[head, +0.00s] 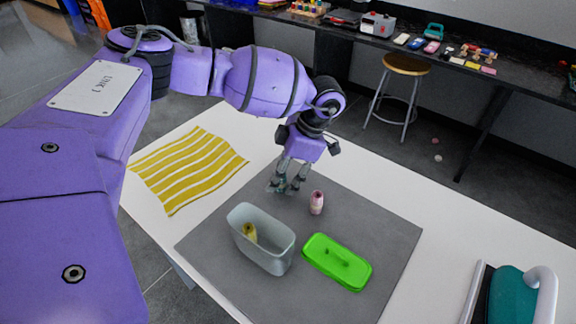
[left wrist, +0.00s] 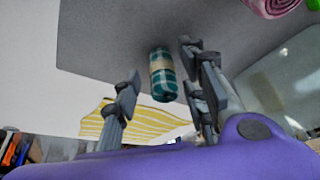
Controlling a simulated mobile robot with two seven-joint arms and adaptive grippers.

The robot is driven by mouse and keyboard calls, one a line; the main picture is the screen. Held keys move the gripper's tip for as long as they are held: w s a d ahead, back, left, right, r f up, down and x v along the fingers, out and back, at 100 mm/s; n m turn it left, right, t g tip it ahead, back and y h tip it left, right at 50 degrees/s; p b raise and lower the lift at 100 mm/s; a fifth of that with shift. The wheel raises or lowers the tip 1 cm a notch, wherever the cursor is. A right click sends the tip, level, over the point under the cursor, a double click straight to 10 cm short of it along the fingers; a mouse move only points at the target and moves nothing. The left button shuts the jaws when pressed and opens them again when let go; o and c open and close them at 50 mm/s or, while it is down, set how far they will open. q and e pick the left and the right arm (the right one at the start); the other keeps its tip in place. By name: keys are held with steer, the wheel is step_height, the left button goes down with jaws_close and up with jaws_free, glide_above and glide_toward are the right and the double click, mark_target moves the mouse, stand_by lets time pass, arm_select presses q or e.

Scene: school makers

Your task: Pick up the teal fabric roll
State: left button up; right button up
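The teal fabric roll (left wrist: 162,74) has a plaid pattern and a pale band, and lies on the grey mat in the left wrist view. My left gripper (left wrist: 161,66) is open, with one finger on each side of the roll and visible gaps between them. In the head view my left gripper (head: 288,187) points down over the back of the grey mat (head: 350,205), and its fingers largely hide the roll there. No grip on the roll shows. My right gripper is not in view.
A pink roll (head: 316,203) stands close in front of my left gripper. A grey bin (head: 272,256) holds a yellow roll (head: 250,232). A green lid (head: 337,262) lies beside it. A yellow striped cloth (head: 188,170) lies left on the white table; an iron (head: 515,297) is at right.

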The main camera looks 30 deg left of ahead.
arm_select(q)
steer(key=shift+s+a+f, duration=0.15)
steer(key=shift+f, duration=0.3)
steer(key=c, duration=0.9)
steer(key=shift+r, duration=0.15)
